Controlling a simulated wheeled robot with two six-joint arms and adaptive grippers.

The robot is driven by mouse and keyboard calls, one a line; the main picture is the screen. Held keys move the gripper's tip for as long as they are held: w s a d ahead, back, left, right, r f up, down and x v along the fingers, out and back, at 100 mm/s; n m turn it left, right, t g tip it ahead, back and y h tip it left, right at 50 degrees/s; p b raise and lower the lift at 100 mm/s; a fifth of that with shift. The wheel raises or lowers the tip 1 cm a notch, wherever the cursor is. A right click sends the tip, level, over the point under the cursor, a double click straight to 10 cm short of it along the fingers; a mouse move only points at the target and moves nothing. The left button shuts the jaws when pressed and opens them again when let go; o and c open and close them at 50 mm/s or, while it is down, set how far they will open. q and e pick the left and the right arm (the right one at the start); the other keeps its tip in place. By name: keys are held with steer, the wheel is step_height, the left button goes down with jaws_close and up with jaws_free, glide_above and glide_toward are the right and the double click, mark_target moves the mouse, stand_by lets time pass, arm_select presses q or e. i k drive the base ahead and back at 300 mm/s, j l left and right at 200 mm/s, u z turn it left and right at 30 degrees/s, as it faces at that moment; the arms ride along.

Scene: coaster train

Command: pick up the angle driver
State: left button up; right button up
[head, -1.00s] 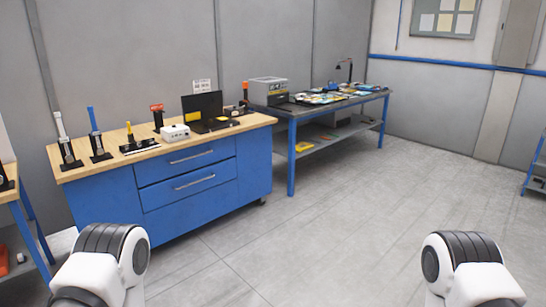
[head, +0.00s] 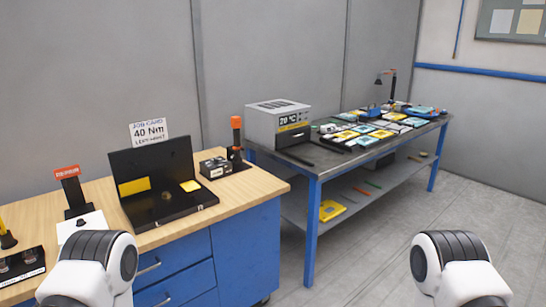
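I cannot tell for sure which item is the angle driver. A black tool with an orange top (head: 236,135) stands upright at the back right corner of the wooden bench top. A second orange-topped black item (head: 68,178) stands at the bench's left part, behind a white box (head: 84,224). Neither is within reach of a visible gripper. Only white and black links of my two arms show at the bottom of the head view; both grippers are out of view.
A blue workbench (head: 245,260) holds an open black case (head: 165,195) and a small black device (head: 214,167). A job card reading 40 Nm (head: 148,132) stands behind. A metal table (head: 318,170) holds an oven-like box (head: 279,124) and several coloured parts. Floor (head: 370,245) on the right is clear.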

mark_target(235, 121)
steer(key=i+l+u, duration=0.25)
steer(key=i+l, duration=0.55)
steer(key=i, duration=0.15)
steer(key=i+l+u, duration=0.3)
steer(key=i+l, duration=0.55)
steer(key=l, duration=0.1)
